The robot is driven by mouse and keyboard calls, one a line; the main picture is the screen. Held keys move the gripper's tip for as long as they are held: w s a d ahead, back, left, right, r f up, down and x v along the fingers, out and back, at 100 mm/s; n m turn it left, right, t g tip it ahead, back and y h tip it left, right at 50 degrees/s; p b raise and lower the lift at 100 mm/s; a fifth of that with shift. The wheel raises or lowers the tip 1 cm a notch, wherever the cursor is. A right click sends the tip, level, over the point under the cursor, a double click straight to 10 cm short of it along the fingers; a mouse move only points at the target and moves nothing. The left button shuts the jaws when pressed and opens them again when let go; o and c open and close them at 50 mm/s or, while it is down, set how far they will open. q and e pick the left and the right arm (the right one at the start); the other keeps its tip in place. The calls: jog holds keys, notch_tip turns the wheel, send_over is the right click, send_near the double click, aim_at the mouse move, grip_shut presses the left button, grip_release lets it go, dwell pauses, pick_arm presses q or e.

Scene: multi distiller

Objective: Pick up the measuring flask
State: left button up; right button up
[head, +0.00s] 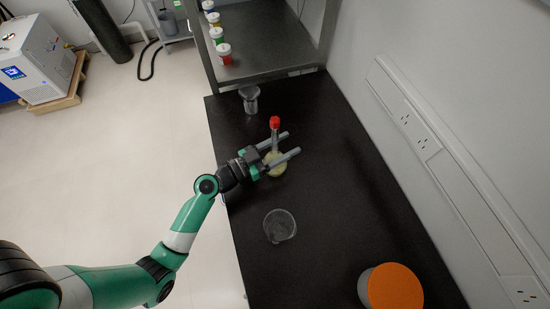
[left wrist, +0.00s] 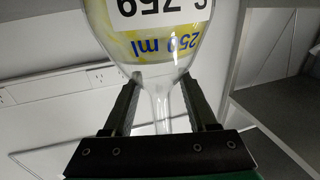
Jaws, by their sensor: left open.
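The measuring flask (head: 275,164) stands on the black bench, with a yellowish round body, a slim neck and a red stopper (head: 275,122). My left gripper (head: 291,143) is open, with its two fingers on either side of the flask's neck. In the left wrist view the flask (left wrist: 150,45) appears upside down, with a "250 ml" mark on its bulb. Its neck lies between the left gripper's fingers (left wrist: 160,84), with a gap on each side. The stopper is outside that view. My right gripper is not in view.
A clear glass beaker (head: 279,226) stands nearer on the bench. A small glass vessel (head: 249,99) stands behind the flask. An orange-topped container (head: 394,287) is at the front right. A shelf with several colour-labelled jars (head: 224,54) is at the back, and a wall is on the right.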

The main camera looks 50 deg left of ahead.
pick_arm(q)
grip_shut()
dwell(1.4)
